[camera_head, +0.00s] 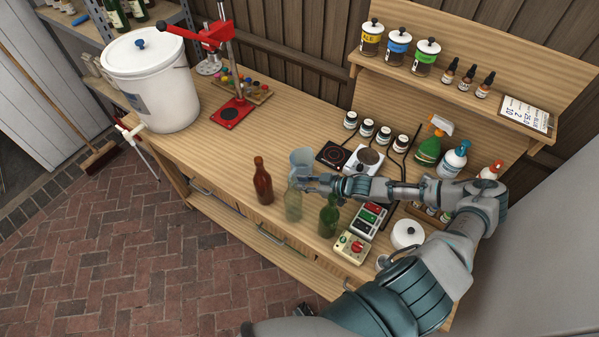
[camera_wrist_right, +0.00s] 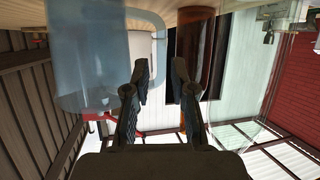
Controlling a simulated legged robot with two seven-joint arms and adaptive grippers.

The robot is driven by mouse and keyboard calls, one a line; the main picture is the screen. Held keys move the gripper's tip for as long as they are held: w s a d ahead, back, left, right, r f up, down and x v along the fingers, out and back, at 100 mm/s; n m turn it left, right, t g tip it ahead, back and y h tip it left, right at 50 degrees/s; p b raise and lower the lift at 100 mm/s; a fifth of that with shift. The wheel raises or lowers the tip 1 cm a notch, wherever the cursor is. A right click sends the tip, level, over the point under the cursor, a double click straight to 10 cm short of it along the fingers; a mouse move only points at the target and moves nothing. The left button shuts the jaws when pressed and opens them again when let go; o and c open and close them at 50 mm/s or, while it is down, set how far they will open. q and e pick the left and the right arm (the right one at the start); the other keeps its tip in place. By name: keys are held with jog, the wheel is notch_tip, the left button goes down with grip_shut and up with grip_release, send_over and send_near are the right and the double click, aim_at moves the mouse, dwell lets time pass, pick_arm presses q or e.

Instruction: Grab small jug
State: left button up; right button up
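The small jug (camera_head: 301,161) is a clear bluish vessel standing on the wooden workbench, behind the bottles. In the right wrist view the jug (camera_wrist_right: 95,60) fills the upper left, with its handle (camera_wrist_right: 161,45) toward the middle. My right gripper (camera_head: 308,184) reaches in from the right, close to the jug and above the pale green bottle. Its two fingers (camera_wrist_right: 160,82) are apart with nothing held between them. The handle shows in the gap beyond the fingertips; I cannot tell whether they touch it.
A brown bottle (camera_head: 263,182), a pale green bottle (camera_head: 293,204) and a dark green bottle (camera_head: 328,217) stand along the front edge. A scale (camera_head: 364,160) and a control box (camera_head: 351,247) lie to the right. The bench left of the brown bottle is clear.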

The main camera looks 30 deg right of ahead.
jog(key=shift+w+a, duration=0.25)
jog(key=shift+a, duration=0.35)
jog(key=w+f, duration=0.1)
jog(key=w+a+f, duration=0.1)
jog(key=w, duration=0.1)
jog(key=shift+w, duration=0.15)
jog(key=shift+w+d+f, duration=0.1)
jog(key=shift+f, duration=0.05)
jog(key=shift+a, duration=0.35)
jog(key=c, duration=0.3)
jog(key=shift+a+r, duration=0.25)
jog(key=shift+a, duration=0.1)
grip_shut()
jog(key=shift+d, duration=0.15)
